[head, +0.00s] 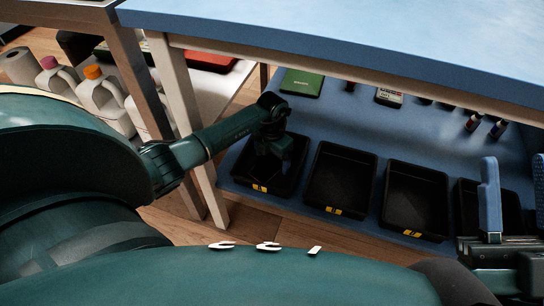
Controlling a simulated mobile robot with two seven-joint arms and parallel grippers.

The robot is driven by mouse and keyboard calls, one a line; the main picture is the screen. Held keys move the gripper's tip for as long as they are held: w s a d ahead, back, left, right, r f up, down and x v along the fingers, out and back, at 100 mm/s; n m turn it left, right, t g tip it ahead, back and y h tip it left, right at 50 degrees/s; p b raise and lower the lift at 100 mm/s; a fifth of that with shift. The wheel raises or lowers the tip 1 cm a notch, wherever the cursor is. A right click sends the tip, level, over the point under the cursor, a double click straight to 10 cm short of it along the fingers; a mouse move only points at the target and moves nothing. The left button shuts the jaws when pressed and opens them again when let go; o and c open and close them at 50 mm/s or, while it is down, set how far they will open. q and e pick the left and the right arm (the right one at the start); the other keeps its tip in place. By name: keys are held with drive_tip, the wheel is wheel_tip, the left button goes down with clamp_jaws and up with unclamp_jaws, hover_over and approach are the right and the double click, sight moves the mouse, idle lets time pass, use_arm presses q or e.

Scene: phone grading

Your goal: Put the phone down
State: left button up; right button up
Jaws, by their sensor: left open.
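My left gripper (272,152) points down over the leftmost black tray (258,190), at the end of my dark green left arm. Its jaws are open, but the fingertips are dark and hard to make out against the tray. I cannot make out a phone in or under the gripper; the wrist and fingers cover part of this tray. The tray stands on the blue lower shelf (335,115) and has a yellow label on its front.
Black trays (340,180) (415,201) stand in a row to the right. A green booklet (302,83) and small items lie behind. The blue tabletop (350,30) overhangs the shelf; a table leg (178,90) stands left.

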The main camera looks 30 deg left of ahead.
drive_tip(key=shift+r, duration=0.1)
use_arm(q)
drive_tip(key=shift+r+p, duration=0.3)
drive_tip(key=shift+r, duration=0.1)
wheel_tip(320, 180, up, 4)
drive_tip(key=p, duration=0.3)
drive_tip(key=shift+f+p, duration=0.1)
drive_tip(key=shift+p, duration=0.2)
wheel_tip(320, 180, up, 8)
drive_tip(key=p, duration=0.7)
use_arm(e)
drive_tip(key=f+m+g+h, duration=0.1)
drive_tip(key=f+h, duration=0.1)
drive_tip(key=s+f+m+g+h, duration=0.1)
drive_tip(key=f, duration=0.1)
drive_tip(key=f+m+h, duration=0.1)
drive_tip(key=h, duration=0.1)
drive_tip(key=shift+s+d+f+m+g+h, duration=0.2)
drive_tip(key=shift+d+f+m+g+h, duration=0.1)
drive_tip(key=shift+f+g, duration=0.1)
use_arm(q)
drive_tip(key=shift+f, duration=0.15)
